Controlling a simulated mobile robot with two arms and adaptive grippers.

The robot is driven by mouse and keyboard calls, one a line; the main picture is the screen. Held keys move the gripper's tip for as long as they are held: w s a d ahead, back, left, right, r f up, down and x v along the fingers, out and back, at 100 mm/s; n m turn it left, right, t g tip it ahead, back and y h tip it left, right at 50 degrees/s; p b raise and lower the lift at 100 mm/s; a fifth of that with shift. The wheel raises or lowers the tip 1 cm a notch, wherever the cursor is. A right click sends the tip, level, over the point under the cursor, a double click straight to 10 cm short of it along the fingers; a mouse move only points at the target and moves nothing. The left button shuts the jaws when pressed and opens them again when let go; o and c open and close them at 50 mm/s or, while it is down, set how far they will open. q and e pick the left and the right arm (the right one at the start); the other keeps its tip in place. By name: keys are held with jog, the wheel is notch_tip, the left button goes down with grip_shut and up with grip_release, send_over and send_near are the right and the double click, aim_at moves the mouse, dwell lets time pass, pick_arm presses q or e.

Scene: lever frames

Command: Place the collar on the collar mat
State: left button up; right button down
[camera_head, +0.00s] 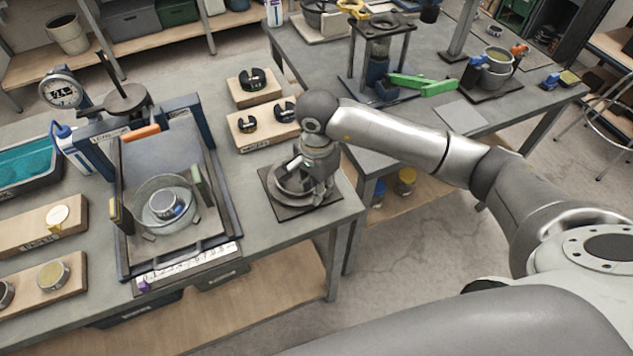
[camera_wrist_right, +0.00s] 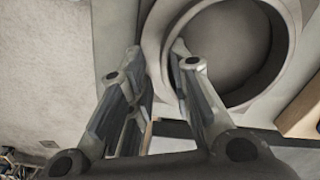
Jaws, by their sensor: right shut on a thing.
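The collar is a thick grey ring (camera_head: 284,183) at the right end of the left bench, over the dark square collar mat (camera_head: 287,212). My right gripper (camera_head: 317,188) comes down at the collar's right side and is shut on its wall. In the right wrist view the fingers (camera_wrist_right: 160,55) straddle the wall of the collar (camera_wrist_right: 283,45), one inside the ring and one outside. The collar looks level. I cannot tell whether it touches the mat or hangs just above it. My left gripper is not in view.
A tray with a glass dish (camera_head: 150,195) stands to the left. Wooden blocks with dark slotted weights (camera_head: 262,122) lie behind the mat. The bench's front edge is close to the mat. A second bench on the right holds a stand (camera_head: 380,45) and a green clamp (camera_head: 420,85).

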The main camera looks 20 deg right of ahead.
jog(key=shift+f, duration=0.1)
jog(key=shift+f, duration=0.1)
jog(key=shift+f+b, duration=0.15)
jog(key=shift+b, duration=0.2)
jog(key=c, duration=1.3)
grip_release()
